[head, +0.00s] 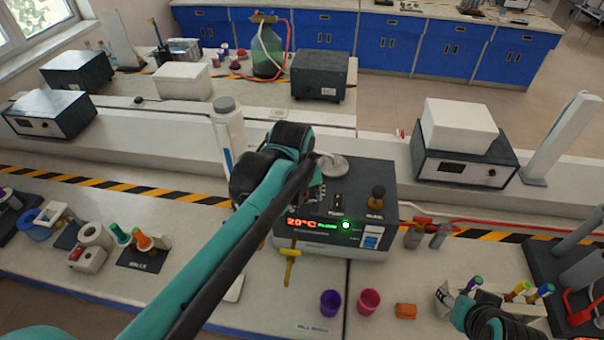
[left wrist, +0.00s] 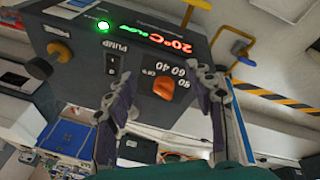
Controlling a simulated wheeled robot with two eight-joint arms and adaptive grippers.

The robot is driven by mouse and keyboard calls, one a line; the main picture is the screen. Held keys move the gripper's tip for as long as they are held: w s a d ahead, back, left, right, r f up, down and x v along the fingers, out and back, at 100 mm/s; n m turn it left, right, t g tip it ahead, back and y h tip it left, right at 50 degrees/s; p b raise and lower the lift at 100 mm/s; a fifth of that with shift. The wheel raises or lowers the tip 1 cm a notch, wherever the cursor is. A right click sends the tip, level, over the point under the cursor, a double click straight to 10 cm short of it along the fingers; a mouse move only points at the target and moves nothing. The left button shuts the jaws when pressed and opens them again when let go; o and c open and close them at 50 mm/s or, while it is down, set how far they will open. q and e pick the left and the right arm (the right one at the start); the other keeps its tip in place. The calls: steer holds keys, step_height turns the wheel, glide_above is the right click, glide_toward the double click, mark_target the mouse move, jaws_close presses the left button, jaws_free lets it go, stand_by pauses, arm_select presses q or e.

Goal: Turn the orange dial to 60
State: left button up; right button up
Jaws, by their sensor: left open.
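The orange dial (left wrist: 168,87) shows in the left wrist view on the dark face of the control unit (left wrist: 140,45), beside printed marks including 60 and 40. Its exact setting is too small to tell. My left gripper (left wrist: 165,90) is open, with one finger on each side of the dial; contact cannot be told. In the head view my left gripper (head: 300,180) is over the left part of the control unit (head: 365,180) and hides the dial. The lit display (head: 310,223) reads 20°C and FLOW. My right gripper (head: 492,322) is at the lower right, its fingers unclear.
A black pump switch (head: 337,202) and a brass-coloured knob (head: 376,197) are on the unit. A yellow tap (head: 291,262) sticks out in front. A purple cup (head: 330,302), a pink cup (head: 368,301) and an orange block (head: 405,311) stand before it. A white bottle (head: 229,130) stands behind left.

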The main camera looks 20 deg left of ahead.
arm_select(q)
steer(key=w+a+r+n+g+p, duration=0.1)
steer(key=w+n, duration=0.1)
steer(key=w+a+r+n+g+p, duration=0.1)
steer(key=w+n, duration=0.1)
steer(key=w+a+r+n+p, duration=0.1)
steer(key=w+n+p, duration=0.1)
steer(key=w, duration=0.1)
steer(key=shift+w+a+n+g, duration=0.1)
steer(key=shift+a+n+g, duration=0.2)
steer(key=shift+a+g, duration=0.1)
steer(key=shift+w+a+n, duration=0.2)
steer(key=shift+w+n, duration=0.05)
steer(key=shift+n, duration=0.05)
steer(key=shift+w+a+f, duration=0.1)
steer(key=shift+f, duration=0.15)
step_height(320, 180, down, 8)
steer(key=shift+r+b, duration=0.2)
steer(key=shift+b, duration=0.5)
arm_select(e)
step_height(320, 180, up, 4)
steer(key=shift+f, duration=0.1)
arm_select(q)
jaws_close()
arm_select(e)
steer(key=shift+s, duration=0.1)
